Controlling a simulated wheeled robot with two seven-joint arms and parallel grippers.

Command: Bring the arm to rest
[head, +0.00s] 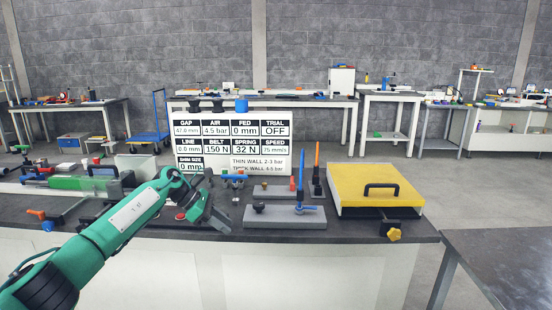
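My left arm, green with black joints, comes in from the lower left of the head view. Its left gripper (208,212) is over the front part of the dark bench (350,232), left of the grey fixture plates. The fingers are small and dark against the bench, and I cannot tell whether they are apart. I see nothing clearly held in them. My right gripper is not in view.
A white display board (232,140) stands behind the fixtures. A grey plate (285,217) with a blue upright is right of the gripper. A yellow box with a black handle (372,186) sits further right. Green rack parts (85,183) lie left.

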